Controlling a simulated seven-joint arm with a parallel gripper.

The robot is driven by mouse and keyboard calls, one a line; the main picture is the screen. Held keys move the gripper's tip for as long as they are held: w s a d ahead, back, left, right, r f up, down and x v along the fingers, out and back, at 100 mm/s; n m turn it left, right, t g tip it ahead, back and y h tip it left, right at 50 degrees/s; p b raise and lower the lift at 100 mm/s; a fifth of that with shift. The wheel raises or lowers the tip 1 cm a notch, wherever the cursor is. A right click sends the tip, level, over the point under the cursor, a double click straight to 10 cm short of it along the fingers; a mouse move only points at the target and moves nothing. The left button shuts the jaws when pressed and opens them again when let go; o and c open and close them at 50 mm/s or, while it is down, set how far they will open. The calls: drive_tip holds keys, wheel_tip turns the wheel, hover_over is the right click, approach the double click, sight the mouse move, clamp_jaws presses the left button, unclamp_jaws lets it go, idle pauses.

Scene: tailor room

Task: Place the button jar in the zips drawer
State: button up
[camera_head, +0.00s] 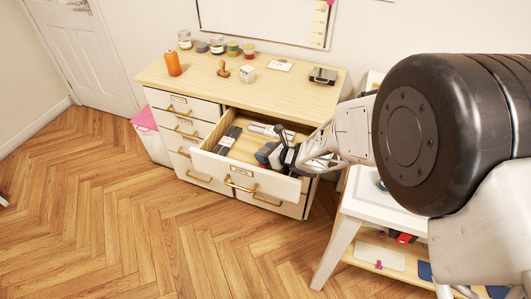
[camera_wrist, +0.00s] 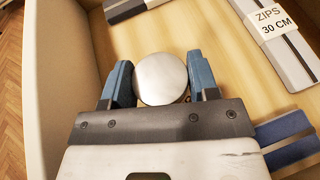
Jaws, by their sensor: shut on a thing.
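The button jar shows in the wrist view as a round silver lid (camera_wrist: 161,80); its body is mostly hidden below. My gripper (camera_wrist: 160,64) is shut on it, one blue finger on each side. In the head view my gripper (camera_head: 269,154) reaches inside the open drawer (camera_head: 222,171), towards its right part. A pack labelled "ZIPS 30 CM" (camera_wrist: 277,40) lies in this drawer. Whether the jar touches the drawer floor, I cannot tell.
More zip packs lie in the drawer, one dark pack (camera_head: 229,139) at its left and a blue one (camera_wrist: 287,140) beside my gripper. The dresser top (camera_head: 200,80) holds jars, an orange spool (camera_head: 172,64) and a stamp (camera_head: 223,69). A white table (camera_head: 352,205) stands at the right.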

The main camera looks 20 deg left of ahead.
drive_tip(key=shift+f, duration=0.2)
drive_tip(key=o, duration=1)
drive_tip(key=shift+f, duration=0.1)
drive_tip(key=shift+v, duration=0.95)
drive_tip(key=v, duration=0.3)
drive_tip(key=shift+d, duration=0.1)
wheel_tip(320, 180, up, 7)
